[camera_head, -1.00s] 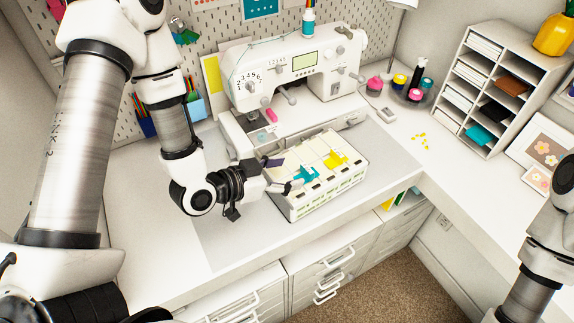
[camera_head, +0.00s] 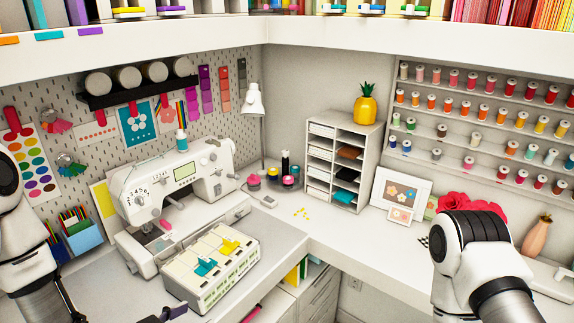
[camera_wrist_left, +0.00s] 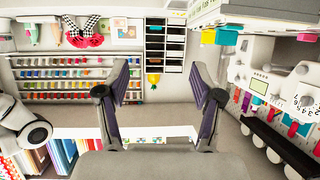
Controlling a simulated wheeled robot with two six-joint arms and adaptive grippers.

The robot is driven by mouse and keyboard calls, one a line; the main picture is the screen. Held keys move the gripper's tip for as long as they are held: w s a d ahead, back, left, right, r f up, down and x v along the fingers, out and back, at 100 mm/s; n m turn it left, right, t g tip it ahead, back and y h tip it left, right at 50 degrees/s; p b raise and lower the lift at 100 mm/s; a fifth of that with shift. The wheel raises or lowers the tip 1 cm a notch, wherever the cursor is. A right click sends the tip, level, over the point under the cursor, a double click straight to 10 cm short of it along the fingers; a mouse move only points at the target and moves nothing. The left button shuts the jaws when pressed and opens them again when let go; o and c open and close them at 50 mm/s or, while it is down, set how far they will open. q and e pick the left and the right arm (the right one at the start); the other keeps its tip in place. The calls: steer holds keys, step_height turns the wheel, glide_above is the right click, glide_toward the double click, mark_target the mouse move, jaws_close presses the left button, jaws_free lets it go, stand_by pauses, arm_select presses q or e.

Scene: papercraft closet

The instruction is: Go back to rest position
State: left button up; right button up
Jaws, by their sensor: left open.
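My left arm comes in at the left edge of the head view. Only a link of my right arm shows at the lower right of the head view; my right gripper is out of frame.
A white compartment box (camera_head: 215,289) with teal and yellow pieces sits before the sewing machine (camera_head: 140,195). A cubby organizer (camera_head: 370,150) and photo frames (camera_head: 402,193) stand farther right. The counter (camera_head: 335,235) is clear around the corner, except for small yellow bits.

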arm_select(q)
steer(key=s+a+f+n+g+y+b, duration=0.1)
steer(key=s+f+g+y+b, duration=0.3)
steer(key=f, duration=1)
steer(key=s+f+n+g+b, duration=0.15)
steer(key=s+f+b, duration=0.6)
steer(key=f, duration=0.75)
steer(key=s+a+f+n+g+y, duration=0.3)
steer(key=s+a+f+n+g, duration=0.1)
steer(key=s, duration=0.5)
steer(key=shift+s+a+f+g, duration=0.3)
steer(key=shift+a+f+g, duration=0.35)
steer(key=shift+g, duration=0.3)
steer(key=shift+w+n, duration=0.1)
steer(key=shift+n, duration=0.15)
steer(key=shift+r, duration=0.1)
steer(key=shift+o, duration=0.6)
